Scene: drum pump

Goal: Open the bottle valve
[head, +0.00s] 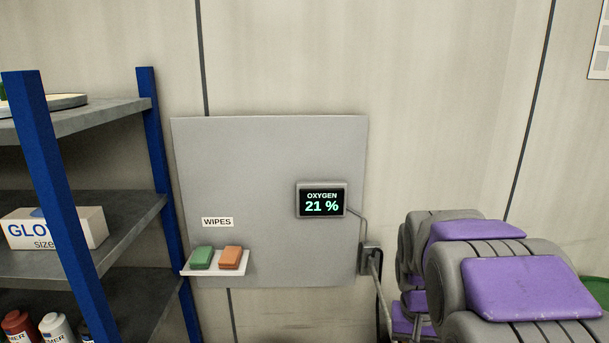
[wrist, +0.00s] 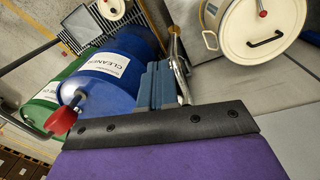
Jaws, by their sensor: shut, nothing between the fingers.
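My gripper (wrist: 160,125) shows at the bottom of the wrist view as a purple jaw with a black, screwed edge strip; it is shut and empty. A red knob (wrist: 60,121) on a pale metal stem stands out near the blue drum (wrist: 100,72), left of the jaw and apart from it. A second red knob (wrist: 263,14) is on a cream round container (wrist: 258,30) with a black handle, at the upper right. I cannot tell which knob, if either, is the bottle valve. Neither knob shows in the head view.
A green drum (wrist: 48,103) lies beside the blue one, labelled CLEANER. In the head view, a blue-post shelf (head: 120,235) is at left. A grey panel (head: 260,150) carries an oxygen display (head: 321,200) reading 21 % and a wipes ledge (head: 215,268).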

